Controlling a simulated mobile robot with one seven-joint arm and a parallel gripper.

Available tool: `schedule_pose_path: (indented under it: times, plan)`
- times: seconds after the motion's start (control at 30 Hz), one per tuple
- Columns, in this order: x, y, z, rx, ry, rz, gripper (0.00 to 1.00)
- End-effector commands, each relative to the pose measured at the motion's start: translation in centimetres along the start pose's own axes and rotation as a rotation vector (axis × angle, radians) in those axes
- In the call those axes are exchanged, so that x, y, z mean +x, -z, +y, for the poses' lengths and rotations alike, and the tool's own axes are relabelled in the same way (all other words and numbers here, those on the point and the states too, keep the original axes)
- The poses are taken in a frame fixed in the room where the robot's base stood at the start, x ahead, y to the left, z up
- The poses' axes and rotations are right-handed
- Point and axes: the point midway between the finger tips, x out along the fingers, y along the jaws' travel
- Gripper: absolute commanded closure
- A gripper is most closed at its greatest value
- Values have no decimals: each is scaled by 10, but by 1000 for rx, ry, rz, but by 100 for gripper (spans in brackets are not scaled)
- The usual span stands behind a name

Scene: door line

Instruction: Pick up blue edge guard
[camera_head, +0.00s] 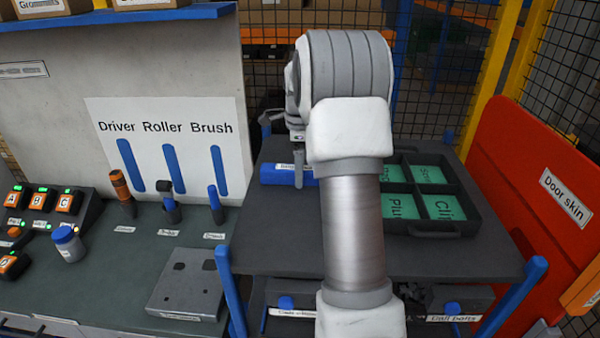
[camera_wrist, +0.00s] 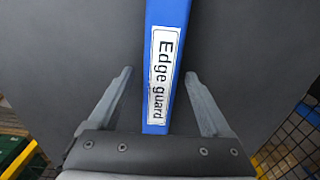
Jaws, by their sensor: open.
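The blue edge guard (camera_wrist: 171,30) is a long blue bar with a white label reading "Edge guard". In the wrist view it runs up the middle from between the fingers to the top edge. In the head view its left end (camera_head: 276,174) lies on the dark cart top (camera_head: 270,235); my arm hides the rest. My gripper (camera_wrist: 160,75) is open, with one finger on each side of the bar and a gap on both sides. In the head view a gripper finger (camera_head: 299,168) shows above the bar. I cannot tell the height between fingers and cart top.
A dark divided tray (camera_head: 470,215) with green compartments sits right of my arm on the cart. A red door skin (camera_head: 530,190) stands at the right. A workbench (camera_head: 125,260) with tools and buttons is at the left. The cart's front area is clear.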

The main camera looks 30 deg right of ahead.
Motion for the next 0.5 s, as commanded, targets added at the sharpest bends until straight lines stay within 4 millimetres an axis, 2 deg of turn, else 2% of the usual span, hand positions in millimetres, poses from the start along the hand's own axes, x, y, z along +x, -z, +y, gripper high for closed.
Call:
schedule_pose_path:
  times: [0.1, 0.5]
  plan:
    - [0, 0, 0, 0, 0, 0, 18]
    - [0, 0, 0, 0, 0, 0, 90]
